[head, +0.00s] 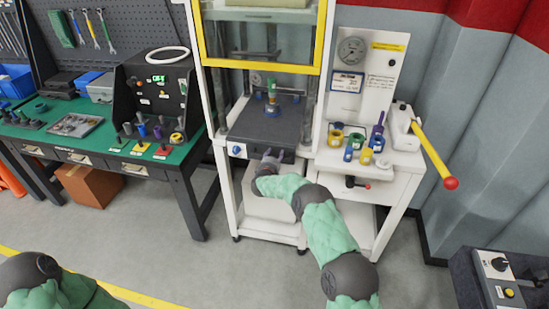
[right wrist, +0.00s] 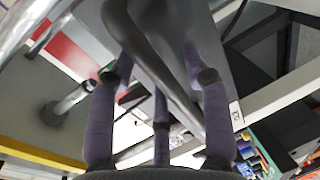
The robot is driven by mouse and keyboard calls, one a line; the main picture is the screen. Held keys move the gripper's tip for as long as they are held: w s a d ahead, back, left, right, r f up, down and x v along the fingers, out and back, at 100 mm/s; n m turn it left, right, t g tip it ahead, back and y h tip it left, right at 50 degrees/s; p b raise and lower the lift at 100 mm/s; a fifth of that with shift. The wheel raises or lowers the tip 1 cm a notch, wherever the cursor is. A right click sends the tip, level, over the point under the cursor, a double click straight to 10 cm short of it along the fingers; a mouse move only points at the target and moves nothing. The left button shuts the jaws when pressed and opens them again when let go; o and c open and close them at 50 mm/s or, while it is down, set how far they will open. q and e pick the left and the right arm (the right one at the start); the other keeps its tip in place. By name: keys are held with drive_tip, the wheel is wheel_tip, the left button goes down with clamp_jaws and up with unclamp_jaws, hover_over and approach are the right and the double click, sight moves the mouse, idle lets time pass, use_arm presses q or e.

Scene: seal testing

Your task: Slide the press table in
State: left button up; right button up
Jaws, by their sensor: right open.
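The press table (head: 250,123) is a dark flat plate inside the white press frame, below the yellow-edged guard. A small assembly with a blue base and a green part (head: 272,100) stands on it. My right gripper (head: 270,157) is at the table's front edge, by its front face. In the right wrist view, its purple fingers (right wrist: 158,70) are spread apart, with a grey handle bar (right wrist: 160,65) running between them. They are not closed on the bar. Whether any finger touches it I cannot tell. My left arm shows at the bottom left; its gripper is out of view.
A white side stand (head: 385,165) to the right carries several coloured fittings and a yellow lever with a red knob (head: 440,165). A green workbench (head: 95,145) stands left. A control box (head: 500,280) is at lower right. The floor in front is clear.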

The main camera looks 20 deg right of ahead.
drive_tip(key=v, duration=1.2)
idle(0.3)
idle(1.7)
